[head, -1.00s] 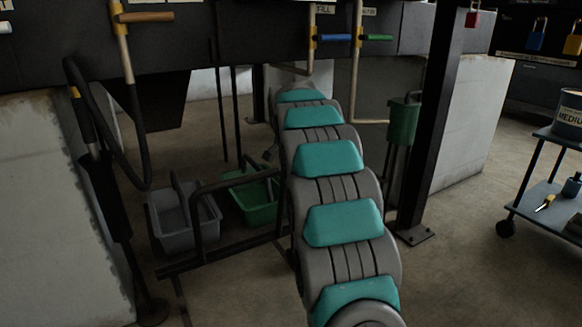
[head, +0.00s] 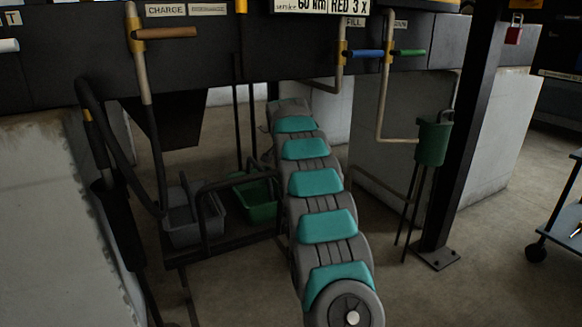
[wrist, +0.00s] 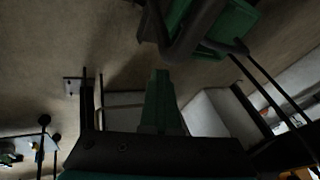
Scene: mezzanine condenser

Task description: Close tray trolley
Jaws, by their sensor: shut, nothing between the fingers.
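The tray trolley is a low dark frame with a raised bar handle (head: 207,205). It stands on the floor under the machine. It carries a grey tray (head: 185,228) and a green tray (head: 262,203), partly covered by the handle and my arm. In the wrist view, the green tray (wrist: 238,28) and a dark bar of the trolley (wrist: 185,42) are at the top. My gripper (wrist: 161,74) is shut and empty, its tips just below that bar. I cannot tell whether they touch. In the head view my gripper is not clearly visible.
A black post (head: 462,150) and a green container on a thin stand (head: 432,143) are right of my arm. A hose (head: 105,150) and pipe hang at left near a pale block (head: 50,230). A blue cart (head: 565,215) stands far right. Floor between post and cart is clear.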

